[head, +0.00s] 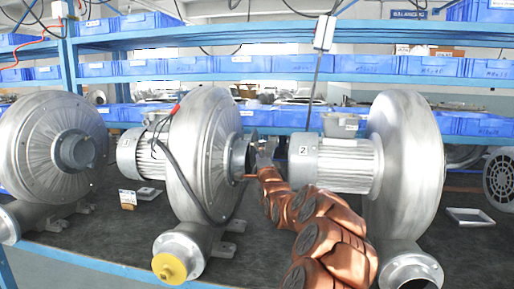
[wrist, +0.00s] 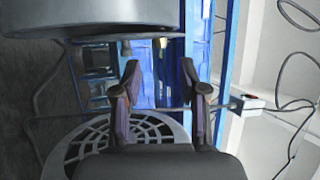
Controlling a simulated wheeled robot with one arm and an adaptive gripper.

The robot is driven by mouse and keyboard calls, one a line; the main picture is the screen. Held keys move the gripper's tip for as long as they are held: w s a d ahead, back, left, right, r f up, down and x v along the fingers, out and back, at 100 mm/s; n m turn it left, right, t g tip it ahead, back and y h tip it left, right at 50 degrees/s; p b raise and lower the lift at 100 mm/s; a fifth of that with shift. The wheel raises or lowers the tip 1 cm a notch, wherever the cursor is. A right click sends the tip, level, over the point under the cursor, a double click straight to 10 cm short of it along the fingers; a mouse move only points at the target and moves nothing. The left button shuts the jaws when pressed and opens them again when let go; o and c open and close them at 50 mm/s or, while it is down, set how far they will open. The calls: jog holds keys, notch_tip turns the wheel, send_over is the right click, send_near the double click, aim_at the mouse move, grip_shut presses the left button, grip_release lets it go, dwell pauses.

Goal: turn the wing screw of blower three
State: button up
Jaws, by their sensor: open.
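Three silver blowers stand on the bench in the head view: one at the left (head: 50,140), one in the middle (head: 200,140) and one at the right (head: 405,150). The right blower's motor bears a tag that looks like 2 (head: 303,150). The middle blower's motor has a white tag (head: 125,142) too small to read surely. I cannot make out a wing screw in either view. My gripper (head: 266,150) is beside the middle blower's inlet, between it and the right motor. In the wrist view my gripper (wrist: 160,95) is open, with nothing between its fingers.
A grey round body (wrist: 90,18) and a round grille (wrist: 120,145) are close in the wrist view. A black cable (head: 180,180) hangs across that blower. Blue bins (head: 300,64) line the shelves behind.

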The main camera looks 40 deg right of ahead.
jog(key=shift+x, duration=2)
grip_shut()
